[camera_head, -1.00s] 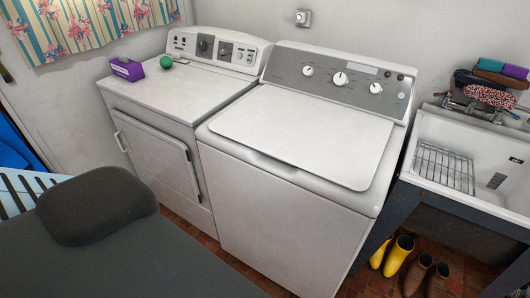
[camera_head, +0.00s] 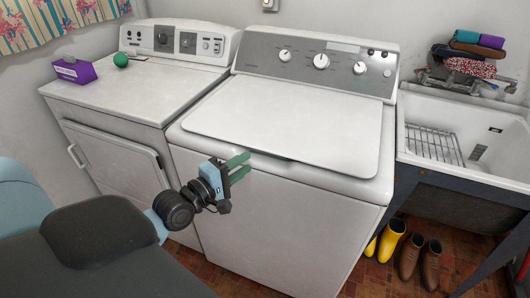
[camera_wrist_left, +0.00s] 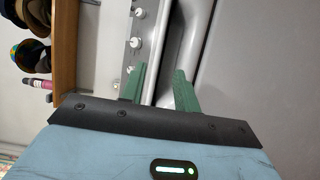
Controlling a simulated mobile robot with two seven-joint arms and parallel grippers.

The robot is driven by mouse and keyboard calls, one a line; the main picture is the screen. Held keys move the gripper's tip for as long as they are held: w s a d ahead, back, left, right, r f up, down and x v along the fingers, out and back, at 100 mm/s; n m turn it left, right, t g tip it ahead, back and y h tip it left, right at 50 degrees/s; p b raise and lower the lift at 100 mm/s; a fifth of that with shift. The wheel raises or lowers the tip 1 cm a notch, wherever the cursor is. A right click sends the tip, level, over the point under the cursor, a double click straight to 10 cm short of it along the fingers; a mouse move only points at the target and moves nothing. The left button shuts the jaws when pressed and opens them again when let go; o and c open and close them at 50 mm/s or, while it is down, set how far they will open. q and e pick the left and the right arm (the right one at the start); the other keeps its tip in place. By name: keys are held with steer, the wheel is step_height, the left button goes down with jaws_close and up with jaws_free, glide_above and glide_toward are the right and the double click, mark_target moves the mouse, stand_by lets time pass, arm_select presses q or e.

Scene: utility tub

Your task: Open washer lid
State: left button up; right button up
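The washer (camera_head: 270,210) is the white machine in the middle of the head view. Its lid (camera_head: 290,122) lies flat and closed, with a dark recess at the middle of its front edge. My left gripper (camera_head: 238,167) is in front of the washer, close to that recess. Its two green fingers are apart with nothing between them. I cannot tell whether they touch the lid. In the left wrist view the green fingers (camera_wrist_left: 159,88) are spread, with the washer's knobs (camera_wrist_left: 136,43) beyond them. My right gripper is in neither view.
A dryer (camera_head: 125,95) stands left of the washer, bearing a purple box (camera_head: 75,71) and a green ball (camera_head: 120,60). A utility sink (camera_head: 460,130) stands right. Yellow boots (camera_head: 390,240) and brown boots (camera_head: 420,262) stand on the floor below it.

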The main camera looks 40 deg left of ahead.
mark_target(264, 151)
arm_select(q)
steer(key=shift+w+d+r, duration=0.1)
steer(key=shift+w+d, duration=0.1)
steer(key=shift+w, duration=1.1)
steer(key=shift+w+d, duration=0.25)
steer(key=shift+w, duration=1.1)
steer(key=shift+w+d+r, duration=0.1)
steer(key=shift+w+d, duration=0.1)
steer(key=shift+w, duration=1.1)
jaws_close()
